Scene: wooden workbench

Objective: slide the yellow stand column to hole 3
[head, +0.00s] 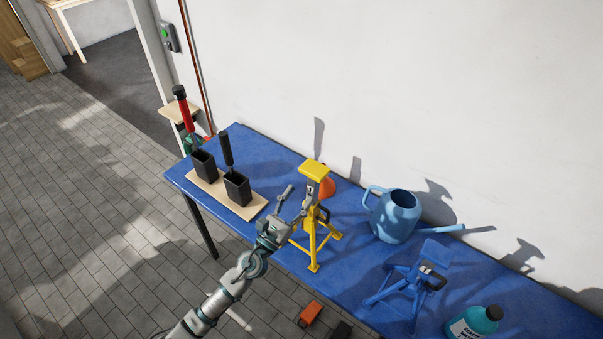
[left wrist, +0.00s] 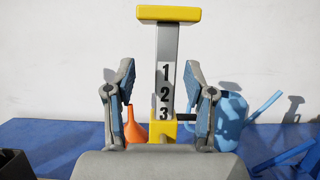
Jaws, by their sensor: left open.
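The yellow stand (head: 314,240) stands on the blue bench top with its legs spread. Its grey column (left wrist: 166,60) carries the numbers 1, 2 and 3 and a flat yellow top plate (left wrist: 168,13). The 3 sits just above the yellow collar (left wrist: 163,131), its lower edge close to the rim. My left gripper (head: 297,193) is open beside the column at the stand's left. In the left wrist view its two fingers (left wrist: 158,80) stand on either side of the column, with gaps on both sides. My right gripper is not in view.
A blue stand (head: 412,285), a blue watering can (head: 395,215) and a teal bottle (head: 475,322) are to the right. An orange funnel (left wrist: 134,130) is behind the stand. Black holders with handled tools (head: 237,188) stand on a wooden board (head: 250,210) at left.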

